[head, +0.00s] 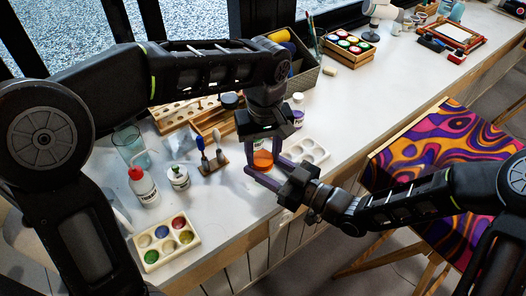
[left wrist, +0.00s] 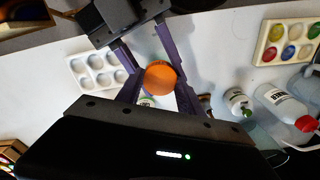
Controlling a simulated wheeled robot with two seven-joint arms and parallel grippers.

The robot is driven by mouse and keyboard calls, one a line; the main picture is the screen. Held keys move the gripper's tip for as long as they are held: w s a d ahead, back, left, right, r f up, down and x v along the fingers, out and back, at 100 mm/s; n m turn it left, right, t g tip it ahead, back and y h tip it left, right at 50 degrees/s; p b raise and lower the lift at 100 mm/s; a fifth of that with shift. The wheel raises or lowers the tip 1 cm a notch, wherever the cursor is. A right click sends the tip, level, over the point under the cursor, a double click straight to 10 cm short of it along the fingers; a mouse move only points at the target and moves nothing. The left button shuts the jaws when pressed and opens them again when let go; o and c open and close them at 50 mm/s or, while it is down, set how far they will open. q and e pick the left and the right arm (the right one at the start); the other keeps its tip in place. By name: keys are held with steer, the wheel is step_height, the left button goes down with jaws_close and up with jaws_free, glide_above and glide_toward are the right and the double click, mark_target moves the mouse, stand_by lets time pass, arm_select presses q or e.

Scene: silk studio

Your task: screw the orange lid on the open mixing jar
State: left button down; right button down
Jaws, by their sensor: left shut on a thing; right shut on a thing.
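The orange lid (head: 262,160) is between the purple fingers of my left gripper (head: 264,153), which comes down from above and is shut on it. In the left wrist view the lid (left wrist: 160,77) shows as a round orange top between the fingers. My right gripper (head: 264,174) reaches in from the right, low at the table's front edge, its fingers shut around the mixing jar just below the lid. The jar is almost wholly hidden by the lid and fingers. I cannot tell whether the lid is seated on it or how level it sits.
A white palette (head: 305,150) lies close behind the grippers. Left are a brush stand (head: 213,163), a small white jar (head: 179,177), a red-capped bottle (head: 143,186) and a paint palette (head: 165,243). A grey bin (head: 305,78) stands behind.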

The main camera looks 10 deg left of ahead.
arm_select(q)
steer(key=m, duration=0.8)
steer(key=shift+a, duration=0.1)
steer(key=m, duration=0.5)
steer(key=c, duration=0.7)
jaws_free()
steer(key=shift+c, duration=0.2)
steer(key=shift+r, duration=2.2)
